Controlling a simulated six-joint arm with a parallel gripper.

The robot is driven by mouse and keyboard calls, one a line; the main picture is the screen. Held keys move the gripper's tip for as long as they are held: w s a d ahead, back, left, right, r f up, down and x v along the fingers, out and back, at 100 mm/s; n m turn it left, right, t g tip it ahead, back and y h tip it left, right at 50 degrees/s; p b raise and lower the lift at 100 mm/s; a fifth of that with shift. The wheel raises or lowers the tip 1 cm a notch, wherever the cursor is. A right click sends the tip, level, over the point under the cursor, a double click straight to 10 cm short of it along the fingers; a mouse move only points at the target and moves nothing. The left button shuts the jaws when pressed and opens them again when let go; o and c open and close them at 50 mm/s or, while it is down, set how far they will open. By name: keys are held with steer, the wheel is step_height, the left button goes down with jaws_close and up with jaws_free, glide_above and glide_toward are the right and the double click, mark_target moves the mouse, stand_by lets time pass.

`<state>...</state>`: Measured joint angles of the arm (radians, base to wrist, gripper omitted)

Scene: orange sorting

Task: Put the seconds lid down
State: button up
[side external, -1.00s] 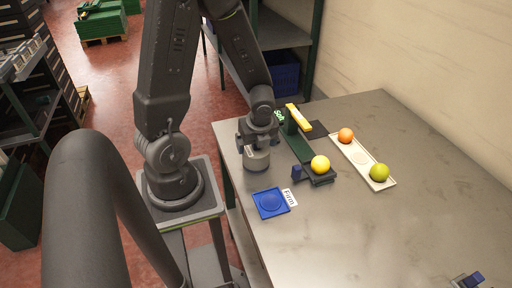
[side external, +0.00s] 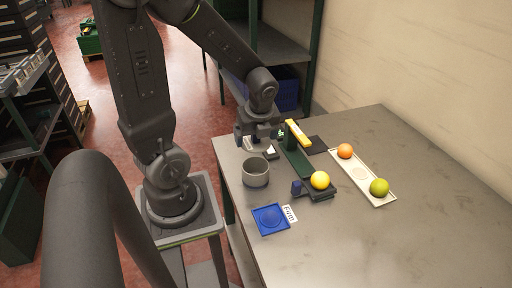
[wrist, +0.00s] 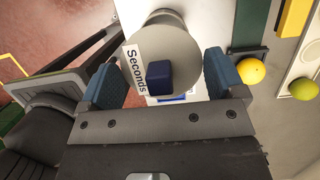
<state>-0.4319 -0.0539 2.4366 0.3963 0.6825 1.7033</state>
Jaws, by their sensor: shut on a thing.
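My gripper (side external: 258,143) is above the back left of the table in the side view. In the wrist view its two blue-padded fingers (wrist: 163,82) stand either side of the blue knob of the seconds lid (wrist: 158,76); a white "Seconds" label (wrist: 135,76) shows beside the knob. My gripper is shut on the lid. In the side view my gripper mostly hides the lid, and I cannot tell whether it touches the table. A round grey pot (side external: 255,179) stands uncovered on the table, in front of my gripper.
A blue square mat (side external: 270,219) with a "Firm" card (side external: 290,213) lies nearer. A dark green track (side external: 296,158) ends at a yellow fruit (side external: 320,180). A white tray (side external: 360,173) holds an orange (side external: 345,151) and a green fruit (side external: 379,187). The table's right side is mostly clear.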

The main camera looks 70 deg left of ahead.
steer(key=w+r, duration=0.1)
steer(key=w+a+r, duration=0.1)
steer(key=w, duration=0.1)
steer(key=shift+a+r, duration=0.15)
steer(key=shift+r, duration=0.1)
steer(key=w+a+r, duration=0.1)
steer(key=w+a, duration=0.3)
steer(key=w, duration=0.4)
glide_above(313, 144)
step_height(313, 144, down, 18)
steer(key=shift+d+f, duration=0.1)
steer(key=shift+f, duration=0.15)
steer(key=o, duration=0.6)
steer(key=shift+o, duration=0.2)
